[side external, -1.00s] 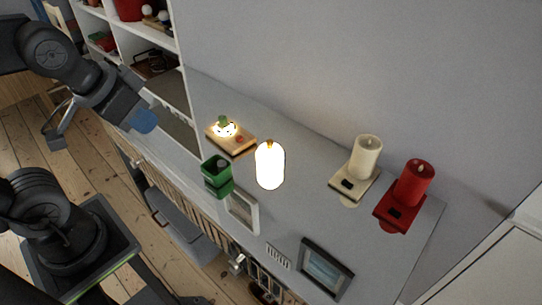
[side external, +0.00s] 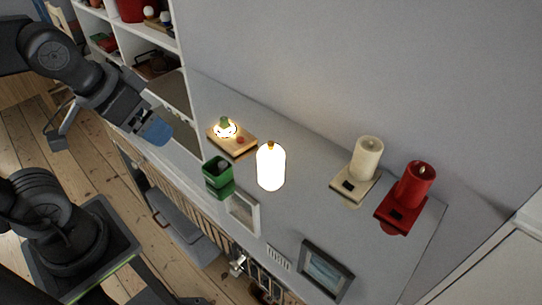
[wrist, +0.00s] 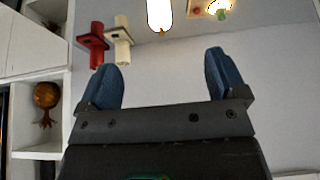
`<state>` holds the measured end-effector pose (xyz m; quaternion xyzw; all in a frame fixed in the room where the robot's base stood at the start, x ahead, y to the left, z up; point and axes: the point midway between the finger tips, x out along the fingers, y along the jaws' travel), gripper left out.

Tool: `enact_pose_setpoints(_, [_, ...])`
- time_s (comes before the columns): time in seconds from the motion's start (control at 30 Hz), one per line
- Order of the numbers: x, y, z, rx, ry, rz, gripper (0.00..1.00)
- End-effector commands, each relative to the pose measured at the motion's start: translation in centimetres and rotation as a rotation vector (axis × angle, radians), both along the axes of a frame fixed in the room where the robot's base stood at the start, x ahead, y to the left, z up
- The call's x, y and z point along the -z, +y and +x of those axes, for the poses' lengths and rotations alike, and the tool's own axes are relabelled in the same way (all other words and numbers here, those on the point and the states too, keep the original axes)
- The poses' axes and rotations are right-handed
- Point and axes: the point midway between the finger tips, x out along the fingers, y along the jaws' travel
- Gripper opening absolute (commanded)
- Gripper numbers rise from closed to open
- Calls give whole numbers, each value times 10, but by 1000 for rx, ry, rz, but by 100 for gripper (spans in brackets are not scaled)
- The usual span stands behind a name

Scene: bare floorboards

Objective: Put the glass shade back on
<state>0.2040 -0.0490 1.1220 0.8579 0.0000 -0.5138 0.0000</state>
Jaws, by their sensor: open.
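The glass shade (side external: 271,168) is a bright white, rounded cylinder with a brass-coloured top. It stands upright on the grey cabinet top, apart from the lamp base. The lamp base (side external: 243,146) is a wooden block with a lit bulb, a green part on top and a small red spot. In the wrist view the shade (wrist: 160,14) is at the top edge, and the lamp base (wrist: 196,8) is to its right. My gripper (side external: 157,129) has blue fingers and is left of both, touching neither. In the wrist view my gripper (wrist: 163,78) is open with nothing between its fingers.
A green cup-like holder (side external: 218,176) stands left of the shade. A cream candle (side external: 366,158) and a red candle (side external: 415,185) stand at the right. Picture frames (side external: 326,269) are along the front edge. Shelves (side external: 150,40) stand behind on the left. The wall rises behind the cabinet top.

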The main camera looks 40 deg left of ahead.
Motion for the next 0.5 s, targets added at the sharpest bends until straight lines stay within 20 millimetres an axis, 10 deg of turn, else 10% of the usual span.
enact_pose_setpoints(0.27, [-2, 0, 3, 15, 6, 9, 91])
enact_pose_setpoints(0.5, [-17, -3, 52, 258, 104, 136, 91])
